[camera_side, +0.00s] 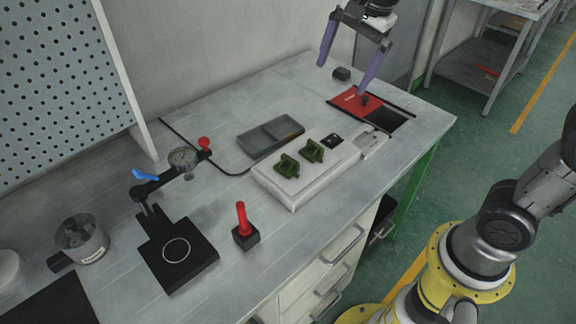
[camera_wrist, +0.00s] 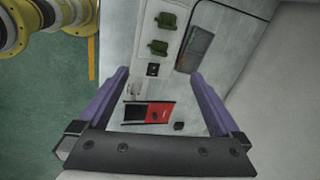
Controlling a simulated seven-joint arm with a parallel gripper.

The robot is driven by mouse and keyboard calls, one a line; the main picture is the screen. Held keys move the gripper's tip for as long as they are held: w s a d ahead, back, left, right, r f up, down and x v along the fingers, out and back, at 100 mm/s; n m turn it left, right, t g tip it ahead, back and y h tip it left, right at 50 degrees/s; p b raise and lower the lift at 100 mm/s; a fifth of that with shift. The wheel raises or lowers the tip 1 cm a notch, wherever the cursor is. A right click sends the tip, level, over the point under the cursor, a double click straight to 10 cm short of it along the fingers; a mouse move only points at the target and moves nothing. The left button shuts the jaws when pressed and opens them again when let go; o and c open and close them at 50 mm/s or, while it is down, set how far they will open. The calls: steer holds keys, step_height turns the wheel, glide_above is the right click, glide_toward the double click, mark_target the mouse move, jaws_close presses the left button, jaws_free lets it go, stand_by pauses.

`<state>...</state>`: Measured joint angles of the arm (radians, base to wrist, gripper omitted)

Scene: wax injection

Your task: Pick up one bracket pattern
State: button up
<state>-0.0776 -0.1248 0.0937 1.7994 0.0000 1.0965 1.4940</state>
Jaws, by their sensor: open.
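Two green bracket patterns stand on a white block on the bench: one on the left (camera_side: 287,166) and one on the right (camera_side: 312,151). In the wrist view they show near the top, one higher (camera_wrist: 166,20) and one lower (camera_wrist: 157,47). The white block (camera_side: 292,191) is a low slab with a small dark square on its top. My gripper (camera_side: 343,78) has purple fingers spread wide, with nothing between them. It is above the far right end of the bench, over the red mat area, away from the brackets. In the wrist view both fingers (camera_wrist: 160,75) frame the bench.
A grey divided tray (camera_side: 270,137) lies behind the white block. A red and black mat (camera_side: 352,100) and a small black block (camera_side: 342,74) are at the far end. A red-handled tool (camera_side: 243,225), a black gauge stand (camera_side: 178,256) and a metal pot (camera_side: 82,241) stand at left.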

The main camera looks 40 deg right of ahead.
steer(key=w+a+f+m+g, duration=0.1)
steer(key=w+a+f+m, duration=0.1)
steer(key=w+f, duration=0.3)
steer(key=g, duration=0.2)
glide_above(289, 159)
steer(key=shift+n, duration=0.4)
steer(key=f, duration=1.4)
steer(key=shift+s+f, duration=0.25)
steer(key=shift+w+f, duration=0.15)
steer(key=shift+f, duration=3.05)
steer(key=shift+c, duration=0.3)
steer(key=c, duration=1.3)
steer(key=shift+c, duration=0.2)
steer(key=shift+r, duration=0.1)
